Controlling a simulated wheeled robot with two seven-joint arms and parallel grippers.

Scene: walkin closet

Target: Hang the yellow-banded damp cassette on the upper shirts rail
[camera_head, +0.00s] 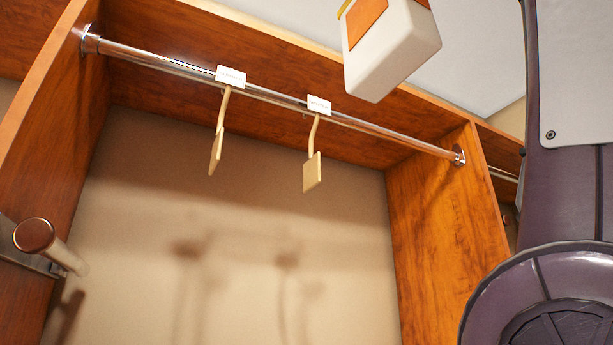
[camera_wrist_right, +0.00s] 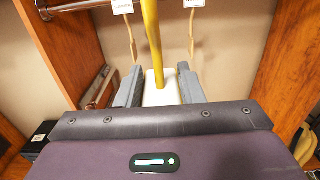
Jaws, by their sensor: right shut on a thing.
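The damp cassette (camera_head: 392,48) is a white block with an orange patch and a bit of yellow at its top edge, which the frame cuts off. It hangs in the air at the upper right of the head view. In the right wrist view my right gripper (camera_wrist_right: 158,78) is shut on the white cassette (camera_wrist_right: 160,94), and its yellow band (camera_wrist_right: 152,40) runs upward out of frame. The chrome rail (camera_head: 170,66) spans the closet bay; the cassette appears apart from it. My left gripper is not in view.
Two cream hangers (camera_head: 217,140) (camera_head: 312,170) with white tags (camera_head: 230,76) (camera_head: 319,105) are on the rail, with bare rail on both sides. Wooden side panels (camera_head: 440,220) bound the bay. A brown-capped peg (camera_head: 35,236) sticks out at lower left.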

